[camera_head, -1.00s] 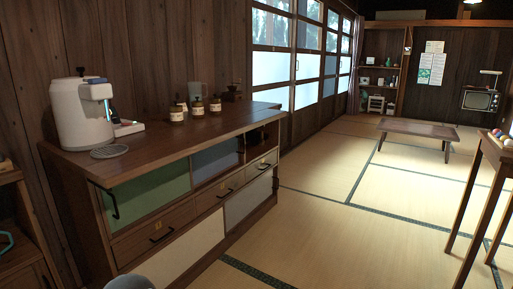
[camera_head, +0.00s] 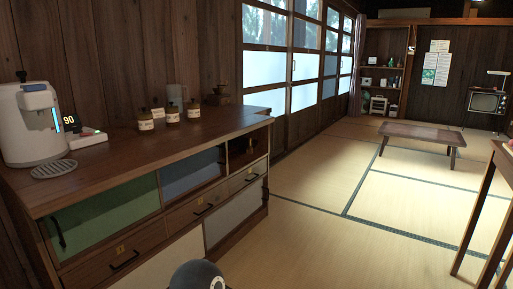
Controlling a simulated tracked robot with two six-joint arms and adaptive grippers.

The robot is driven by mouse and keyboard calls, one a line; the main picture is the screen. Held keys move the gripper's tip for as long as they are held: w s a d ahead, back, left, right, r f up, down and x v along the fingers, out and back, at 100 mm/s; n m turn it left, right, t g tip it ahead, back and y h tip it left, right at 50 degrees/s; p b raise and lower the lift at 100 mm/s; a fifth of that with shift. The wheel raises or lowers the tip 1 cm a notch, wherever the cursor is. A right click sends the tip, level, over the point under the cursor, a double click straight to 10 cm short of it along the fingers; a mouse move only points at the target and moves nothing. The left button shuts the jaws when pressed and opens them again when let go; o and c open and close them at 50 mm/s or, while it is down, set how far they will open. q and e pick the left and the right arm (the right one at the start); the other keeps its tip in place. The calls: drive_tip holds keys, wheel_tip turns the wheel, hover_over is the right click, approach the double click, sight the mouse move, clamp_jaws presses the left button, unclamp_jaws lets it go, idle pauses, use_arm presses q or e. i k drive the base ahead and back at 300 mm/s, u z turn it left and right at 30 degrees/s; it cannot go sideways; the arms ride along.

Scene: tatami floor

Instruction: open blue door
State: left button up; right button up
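The blue door (camera_head: 193,170) is a flat panel in the upper row of the wooden cabinet (camera_head: 210,130), seen at an angle. It sits between the green door (camera_head: 105,218) on its left and a dark compartment (camera_head: 247,147) on its right. The blue panel fills its bay. I cannot make out a handle on it. The green door has a dark handle at its left side. Neither gripper shows in the view. A dark rounded part, probably of my own arm, shows at the bottom edge in front of the cabinet.
Drawers (camera_head: 198,211) lie below the doors. Open tatami floor (camera_head: 320,170) is to the right, with a low table (camera_head: 420,133) and a taller table (camera_head: 485,200).

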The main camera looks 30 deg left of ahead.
sight(178, 178)
drive_tip(key=u, duration=0.1)
drive_tip(key=i, duration=1.3)
drive_tip(key=u, duration=0.95)
drive_tip(key=i, duration=0.8)
drive_tip(key=u, duration=0.6)
drive_tip(key=k, duration=0.5)
drive_tip(key=u, duration=0.2)
drive_tip(key=i, duration=0.55)
drive_tip(key=z, duration=0.1)
